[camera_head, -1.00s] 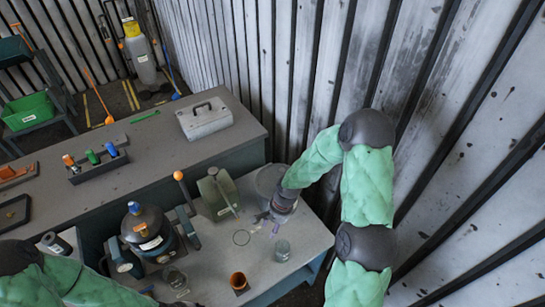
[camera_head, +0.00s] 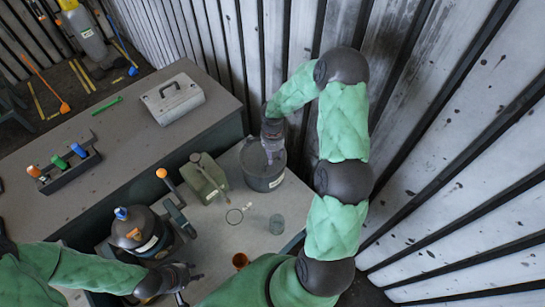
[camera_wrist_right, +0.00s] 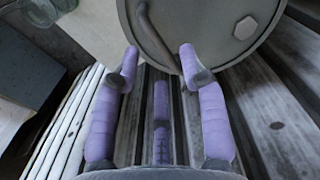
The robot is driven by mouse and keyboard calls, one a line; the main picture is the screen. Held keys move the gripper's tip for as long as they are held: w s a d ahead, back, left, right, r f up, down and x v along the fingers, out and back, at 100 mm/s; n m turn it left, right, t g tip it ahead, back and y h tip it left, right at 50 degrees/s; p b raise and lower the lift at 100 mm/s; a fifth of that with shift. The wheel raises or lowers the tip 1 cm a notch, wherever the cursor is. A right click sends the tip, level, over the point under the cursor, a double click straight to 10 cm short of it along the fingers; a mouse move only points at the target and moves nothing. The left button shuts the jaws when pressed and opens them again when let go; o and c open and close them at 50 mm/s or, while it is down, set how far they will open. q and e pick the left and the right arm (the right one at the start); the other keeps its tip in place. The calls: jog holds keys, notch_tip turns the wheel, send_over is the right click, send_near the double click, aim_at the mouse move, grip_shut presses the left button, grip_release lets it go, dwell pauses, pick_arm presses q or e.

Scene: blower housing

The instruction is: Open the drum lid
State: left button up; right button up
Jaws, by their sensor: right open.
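The grey drum (camera_head: 264,172) stands at the back right of the workbench, against the corrugated wall. My right gripper (camera_head: 270,153) is over the drum's top in the head view. Its purple fingers (camera_wrist_right: 160,65) are spread with nothing between them, tips near the lid's rim; contact cannot be told. My left gripper (camera_head: 185,280) is low at the front left, away from the drum; its finger opening is unclear.
Left of the drum stands an olive jerrycan (camera_head: 207,180). The wall is close behind the right arm.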

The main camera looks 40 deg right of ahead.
jog(key=shift+f, duration=1.25)
jog(key=shift+c, duration=0.3)
grip_shut()
jog(key=shift+r, duration=0.15)
